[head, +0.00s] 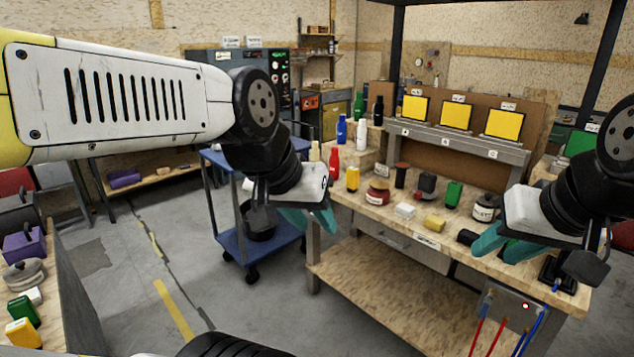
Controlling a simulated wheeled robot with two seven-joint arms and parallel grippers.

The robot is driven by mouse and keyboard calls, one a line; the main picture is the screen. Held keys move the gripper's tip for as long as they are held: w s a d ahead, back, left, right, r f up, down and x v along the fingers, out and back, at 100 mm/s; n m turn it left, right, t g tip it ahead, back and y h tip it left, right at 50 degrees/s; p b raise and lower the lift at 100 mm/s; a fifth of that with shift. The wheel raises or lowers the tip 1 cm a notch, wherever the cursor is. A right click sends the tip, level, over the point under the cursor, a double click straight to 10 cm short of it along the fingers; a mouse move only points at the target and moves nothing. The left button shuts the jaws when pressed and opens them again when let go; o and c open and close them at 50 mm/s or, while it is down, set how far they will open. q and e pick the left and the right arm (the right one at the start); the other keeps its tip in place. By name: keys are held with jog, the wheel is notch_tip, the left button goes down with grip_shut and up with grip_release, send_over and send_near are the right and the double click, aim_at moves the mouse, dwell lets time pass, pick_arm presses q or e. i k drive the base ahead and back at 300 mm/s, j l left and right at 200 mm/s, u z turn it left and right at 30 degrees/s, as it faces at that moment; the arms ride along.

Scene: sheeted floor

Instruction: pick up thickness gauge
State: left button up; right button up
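I cannot pick out the thickness gauge for certain among the small items on the workbench (345,262). Candidates on it include a grey-and-red device (426,184), a dark cylindrical item (467,237) and a black device (562,272) at the right end, partly hidden by my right arm. My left gripper (312,220) hangs in front of the bench's left edge, its teal fingers apart and empty. My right gripper (506,246) is over the bench's front right part, fingers apart, with nothing visible between them. It covers some of the bench top.
A blue cart (262,245) stands left of the bench, partly behind my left arm. Another table (70,310) is at far left. Floor between is clear.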

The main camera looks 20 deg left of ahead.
aim_at(351, 173)
jog(key=u, duration=0.35)
jog(key=z, duration=0.95)
jog(key=i+j+u, duration=0.25)
jog(key=i+j, duration=0.55)
